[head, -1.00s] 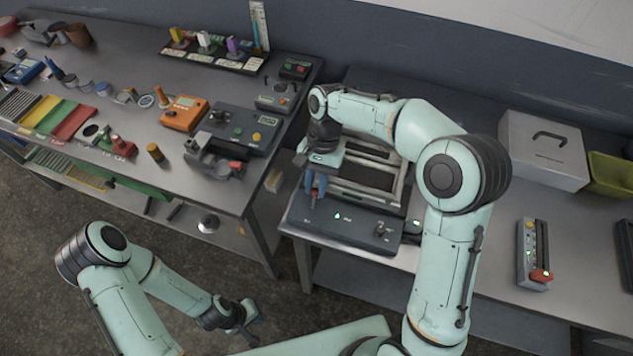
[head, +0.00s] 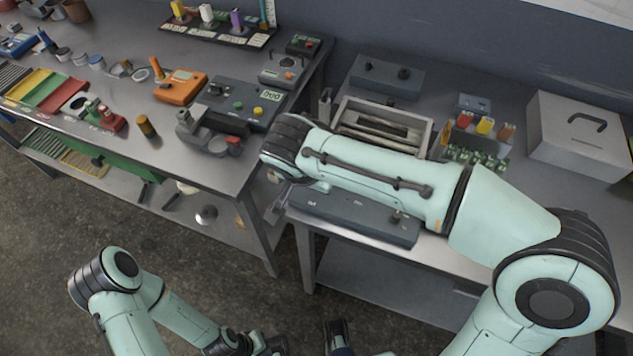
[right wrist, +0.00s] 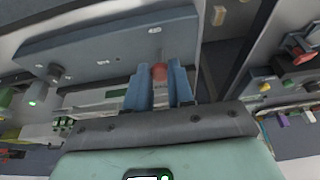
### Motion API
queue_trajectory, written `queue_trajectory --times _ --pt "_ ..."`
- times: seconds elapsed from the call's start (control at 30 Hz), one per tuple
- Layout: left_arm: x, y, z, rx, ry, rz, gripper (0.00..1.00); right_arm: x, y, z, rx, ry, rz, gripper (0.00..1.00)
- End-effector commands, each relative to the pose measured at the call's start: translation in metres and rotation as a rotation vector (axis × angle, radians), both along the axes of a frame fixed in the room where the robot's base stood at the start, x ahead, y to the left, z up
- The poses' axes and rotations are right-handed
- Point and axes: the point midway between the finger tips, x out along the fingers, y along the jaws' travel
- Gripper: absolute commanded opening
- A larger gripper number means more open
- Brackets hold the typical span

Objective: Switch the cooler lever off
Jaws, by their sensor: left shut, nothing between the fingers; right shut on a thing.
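The cooler (head: 435,131) stands on the right bench, a light open frame with a dark front panel (head: 350,214). In the right wrist view the panel (right wrist: 115,45) appears tilted, and a lever with a red knob (right wrist: 159,73) sticks out from it. My right gripper (right wrist: 160,76) has its blue fingers either side of the red knob and is shut on it. In the head view my right forearm hides this hand and the lever. My left gripper (head: 268,345) is shut and empty, low over the floor at the bottom edge.
The left bench holds an orange meter (head: 180,87), a grey control box (head: 236,106) and several small parts. A lidded grey box (head: 580,140) stands right of the cooler. A gap separates the benches. The floor in front is open.

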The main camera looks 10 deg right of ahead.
Motion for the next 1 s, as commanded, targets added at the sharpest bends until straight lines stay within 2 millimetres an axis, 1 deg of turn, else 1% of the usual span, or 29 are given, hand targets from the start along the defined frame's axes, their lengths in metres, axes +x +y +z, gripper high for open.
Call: queue_trajectory --times 0.03,0.1,0.23,0.43,0.83,0.87,0.9,0.93,1.0 --pt "-0.002 0.000 -0.010 0.000 0.003 0.000 0.00 -0.003 0.003 -0.004 -0.012 -0.023 0.004 0.00" --pt "-0.003 0.000 -0.016 0.000 0.002 0.000 0.00 -0.004 0.004 -0.005 -0.031 -0.048 0.003 0.00" --pt "0.001 0.000 -0.021 0.002 -0.013 0.003 0.00 -0.006 0.005 -0.005 -0.055 -0.083 0.002 0.00" --pt "0.004 0.000 -0.025 0.004 -0.024 0.005 0.00 -0.008 0.006 -0.004 -0.074 -0.108 0.001 0.00" --pt "0.004 0.000 -0.024 0.004 -0.025 0.006 0.00 -0.008 0.006 -0.004 -0.078 -0.110 0.002 0.00" --pt "0.004 0.000 -0.024 0.004 -0.025 0.006 0.00 -0.008 0.006 -0.004 -0.078 -0.110 0.002 0.32" --pt "0.004 0.000 -0.024 0.004 -0.025 0.006 0.00 -0.008 0.006 -0.004 -0.078 -0.109 0.002 0.45" --pt "0.004 0.000 -0.024 0.004 -0.025 0.006 0.00 -0.008 0.006 -0.004 -0.078 -0.109 0.002 0.48" --pt "0.004 0.000 -0.024 0.004 -0.025 0.006 0.00 -0.008 0.006 -0.004 -0.078 -0.109 0.002 0.48"
